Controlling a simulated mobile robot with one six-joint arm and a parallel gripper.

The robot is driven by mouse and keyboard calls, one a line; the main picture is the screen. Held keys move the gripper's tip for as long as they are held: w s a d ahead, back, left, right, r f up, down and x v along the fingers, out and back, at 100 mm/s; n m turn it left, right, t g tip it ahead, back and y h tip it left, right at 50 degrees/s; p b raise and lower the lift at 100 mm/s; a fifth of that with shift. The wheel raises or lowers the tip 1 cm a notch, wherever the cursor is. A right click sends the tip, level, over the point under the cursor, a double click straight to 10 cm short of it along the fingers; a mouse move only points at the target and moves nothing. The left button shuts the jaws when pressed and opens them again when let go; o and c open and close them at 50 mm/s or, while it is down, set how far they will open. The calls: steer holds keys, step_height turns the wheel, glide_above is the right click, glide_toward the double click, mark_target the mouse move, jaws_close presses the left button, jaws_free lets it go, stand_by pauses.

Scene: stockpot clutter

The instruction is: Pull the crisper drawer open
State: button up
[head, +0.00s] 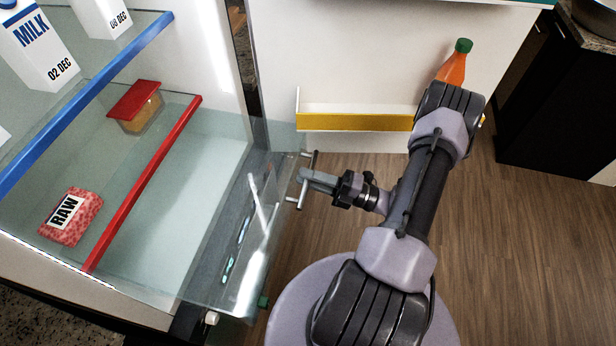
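The clear crisper drawer (235,255) sits at the bottom of the fridge, below the red-edged shelf. Its see-through front faces right, with pale reflections on it. A thin grey bar handle (303,198) stands out from the drawer front. My gripper (305,177) reaches in from the right, with its fingertips at the middle of the handle. The fingers overlap the bar in the head view. Their gap is too small to see, so I cannot tell whether they are closed on it.
A red-edged shelf (150,178) holds a raw meat pack (72,217) and a red-lidded box (136,106). Milk cartons (38,45) stand above. The open fridge door has a yellow-edged bin (350,122) and an orange bottle (453,70). Wood floor (530,260) lies clear to the right.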

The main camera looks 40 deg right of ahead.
stand_by(0.4)
steer(key=p+v, duration=0.1)
steer(key=v, duration=1.6)
steer(key=shift+s+d+p, duration=0.2)
steer(key=shift+p, duration=0.1)
steer(key=shift+f, duration=0.1)
